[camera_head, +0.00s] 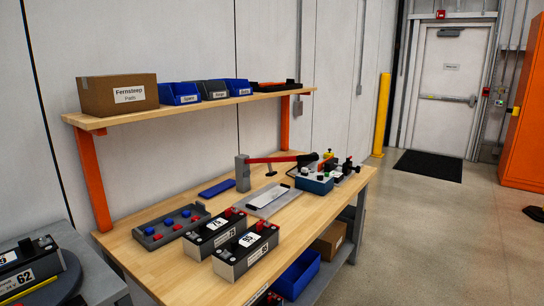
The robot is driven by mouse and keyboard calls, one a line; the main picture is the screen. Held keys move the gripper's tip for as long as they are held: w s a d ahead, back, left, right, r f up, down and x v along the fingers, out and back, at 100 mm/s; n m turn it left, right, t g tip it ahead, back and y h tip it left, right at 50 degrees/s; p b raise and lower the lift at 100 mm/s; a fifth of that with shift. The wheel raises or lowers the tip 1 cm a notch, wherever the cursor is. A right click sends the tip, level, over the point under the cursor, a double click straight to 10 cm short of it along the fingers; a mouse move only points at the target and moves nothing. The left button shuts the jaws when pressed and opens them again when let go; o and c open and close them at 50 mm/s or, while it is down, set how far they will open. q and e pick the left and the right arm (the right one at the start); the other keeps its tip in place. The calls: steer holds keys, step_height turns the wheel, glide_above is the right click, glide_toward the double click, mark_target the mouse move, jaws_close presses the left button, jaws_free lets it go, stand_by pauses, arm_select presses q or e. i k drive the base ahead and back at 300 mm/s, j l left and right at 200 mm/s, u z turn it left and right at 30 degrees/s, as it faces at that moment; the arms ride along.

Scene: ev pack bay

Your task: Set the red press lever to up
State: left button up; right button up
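The red press lever (275,159) is on the bench in the head view. It runs from the grey press column (242,173) to the right, about level, and ends in a black grip (307,158). A small dark T-shaped piece hangs under the lever near its middle. Neither gripper can be made out in this view, and nothing is seen touching the lever.
The wooden bench (170,262) carries two battery modules (247,250), a grey tray (174,228), a metal plate (268,202) and a blue control box (314,182). A shelf (195,108) with a carton and bins is above. Open floor (430,240) lies right.

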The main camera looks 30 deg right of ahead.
mark_target(306, 158)
steer(key=i+l+u, duration=0.25)
steer(key=l, duration=0.2)
steer(key=l+u, duration=0.25)
steer(key=l, duration=0.25)
steer(key=l+u, duration=0.2)
steer(key=l, duration=0.3)
